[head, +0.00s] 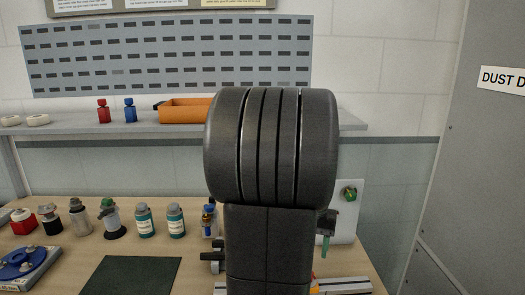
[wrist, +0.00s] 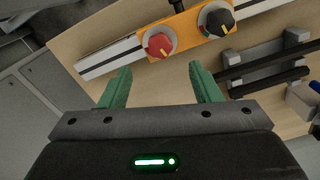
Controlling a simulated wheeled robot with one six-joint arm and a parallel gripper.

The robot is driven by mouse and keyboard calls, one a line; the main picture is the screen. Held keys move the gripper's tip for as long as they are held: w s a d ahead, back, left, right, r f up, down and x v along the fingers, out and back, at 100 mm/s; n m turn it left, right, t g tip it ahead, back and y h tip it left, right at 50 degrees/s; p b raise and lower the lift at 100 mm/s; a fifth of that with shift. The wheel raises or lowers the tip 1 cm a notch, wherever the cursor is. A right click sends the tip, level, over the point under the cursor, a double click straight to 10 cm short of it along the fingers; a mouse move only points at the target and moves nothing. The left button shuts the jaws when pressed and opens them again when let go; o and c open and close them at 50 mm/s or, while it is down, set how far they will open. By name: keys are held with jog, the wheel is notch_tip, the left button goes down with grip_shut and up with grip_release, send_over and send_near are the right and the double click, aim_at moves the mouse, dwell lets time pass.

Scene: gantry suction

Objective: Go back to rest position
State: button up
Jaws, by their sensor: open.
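My gripper (wrist: 160,78) is in the wrist view, with two green fingers spread apart and nothing between them. Beyond the fingertips is an orange block (wrist: 190,32) with a red knob (wrist: 160,45) and a black knob (wrist: 216,20), mounted on a light metal rail (wrist: 110,62). The fingers appear apart from it. In the head view my own dark arm fills the middle and hides part of the bench (head: 55,238). A green fingertip shows at the arm's right side.
A dark mat (head: 132,276) lies on the bench, with a blue disc-shaped part (head: 22,262) at left. Several bottles and fittings stand behind it, including a teal bottle (head: 145,222). An orange bin (head: 184,110) sits on the shelf (head: 75,128). A grey cabinet (head: 470,180) stands at right.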

notch_tip(320, 180, up, 6)
notch_tip(320, 180, down, 14)
jog(key=shift+f, duration=0.1)
jog(key=m+b, duration=0.1)
jog(key=m, duration=0.5)
jog(key=shift+m, duration=0.3)
notch_tip(320, 180, up, 14)
jog(key=n, duration=0.1)
dwell(0.6)
